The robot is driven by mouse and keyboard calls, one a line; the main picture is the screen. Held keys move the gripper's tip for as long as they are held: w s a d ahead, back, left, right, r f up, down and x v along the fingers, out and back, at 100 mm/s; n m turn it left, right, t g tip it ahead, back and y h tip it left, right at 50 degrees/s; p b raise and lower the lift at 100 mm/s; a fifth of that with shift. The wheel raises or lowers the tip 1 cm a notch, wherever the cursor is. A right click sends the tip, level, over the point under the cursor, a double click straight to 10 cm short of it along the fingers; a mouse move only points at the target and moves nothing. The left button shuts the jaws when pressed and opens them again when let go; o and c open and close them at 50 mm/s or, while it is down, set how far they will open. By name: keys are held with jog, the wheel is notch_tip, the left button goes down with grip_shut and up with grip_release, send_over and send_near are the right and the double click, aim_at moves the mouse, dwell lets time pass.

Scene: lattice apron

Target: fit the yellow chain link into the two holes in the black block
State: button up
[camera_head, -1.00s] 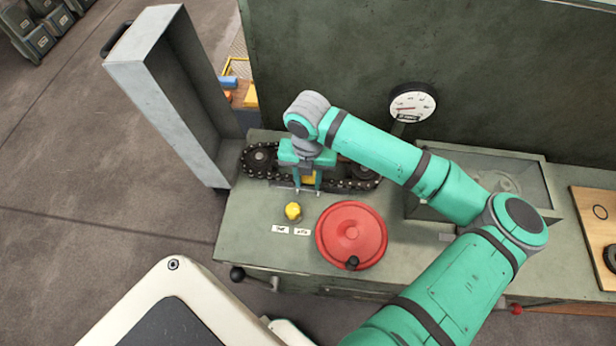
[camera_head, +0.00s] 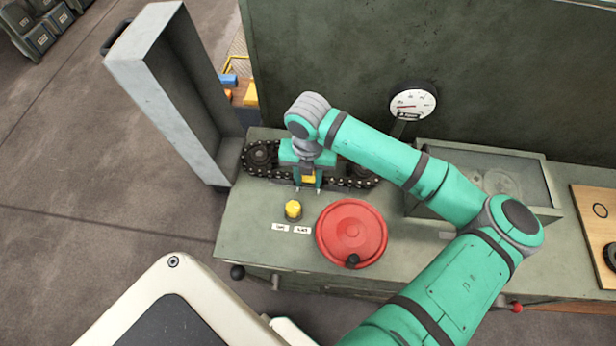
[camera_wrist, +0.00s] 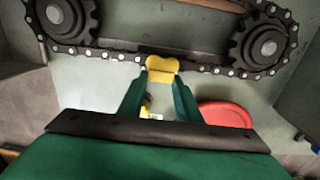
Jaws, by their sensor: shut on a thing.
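The yellow chain link (camera_wrist: 162,66) is held between the fingertips of my gripper (camera_wrist: 160,80) in the wrist view, right below the lower run of the chain (camera_wrist: 120,55). In the head view my gripper (camera_head: 308,180) points down at the front of the chain, with a bit of yellow at its fingers. In the wrist view the link's top edge seems to overlap the chain line; I cannot tell whether it touches. I cannot clearly make out the black block or its two holes; the gripper may hide them.
Two dark sprockets (camera_head: 260,156) carry the chain. A gauge (camera_head: 412,103) and a tray (camera_head: 545,190) lie right. An open grey door (camera_head: 150,85) stands left.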

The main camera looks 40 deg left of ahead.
jog(key=shift+f, duration=0.25)
dwell(0.6)
jog(key=o, duration=1.7)
jog(key=shift+o, duration=0.2)
jog(key=shift+r, duration=4.25)
jog(key=shift+s, duration=0.1)
